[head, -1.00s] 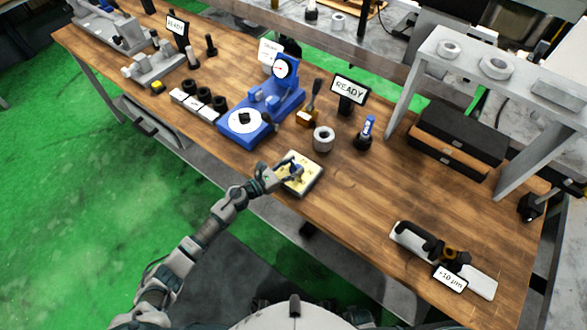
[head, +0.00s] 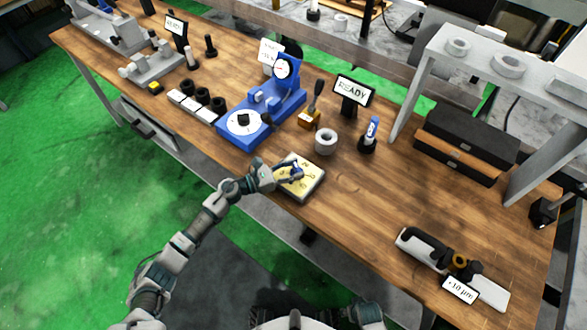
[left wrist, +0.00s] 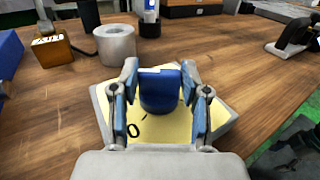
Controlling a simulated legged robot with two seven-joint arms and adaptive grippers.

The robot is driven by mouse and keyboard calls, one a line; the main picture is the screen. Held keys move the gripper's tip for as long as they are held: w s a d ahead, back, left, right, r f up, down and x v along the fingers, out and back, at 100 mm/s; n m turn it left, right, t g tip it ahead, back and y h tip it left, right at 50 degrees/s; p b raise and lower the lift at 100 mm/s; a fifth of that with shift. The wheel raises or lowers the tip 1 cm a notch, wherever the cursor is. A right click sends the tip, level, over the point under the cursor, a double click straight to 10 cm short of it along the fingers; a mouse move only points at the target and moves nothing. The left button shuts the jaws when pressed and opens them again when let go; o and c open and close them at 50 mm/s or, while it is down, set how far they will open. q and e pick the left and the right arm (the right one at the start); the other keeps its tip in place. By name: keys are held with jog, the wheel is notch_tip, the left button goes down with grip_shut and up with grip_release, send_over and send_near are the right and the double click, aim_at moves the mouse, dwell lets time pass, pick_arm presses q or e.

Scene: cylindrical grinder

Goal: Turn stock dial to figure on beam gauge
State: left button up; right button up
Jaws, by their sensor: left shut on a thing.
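The stock dial is a square plate with a yellow face (head: 307,189) near the table's front edge. Dark figures ring its face; a "0" shows at the near side in the left wrist view. A blue knob (left wrist: 160,92) stands at its middle. My left gripper (head: 292,173) is shut on this knob, one finger on each side. The fingers hide part of the face, and I cannot tell which figure the knob marks. My right gripper is not visible.
A grey ring (head: 326,141), a brass block (head: 310,118) and a blue-topped tool (head: 371,132) stand just behind the stock dial. A "READY" sign (head: 353,91) is behind them. A black-handled gauge (head: 437,252) with a "+10 µm" label lies at the right. Bare table lies between.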

pick_arm(q)
jog(key=o, duration=1.1)
jog(key=shift+w+a+r, duration=0.1)
jog(key=shift+w+r, duration=0.05)
jog(key=shift+r, duration=0.1)
jog(key=shift+o, duration=0.2)
jog(key=shift+f, duration=0.1)
jog(key=v, duration=1.2)
jog(key=shift+f, duration=0.1)
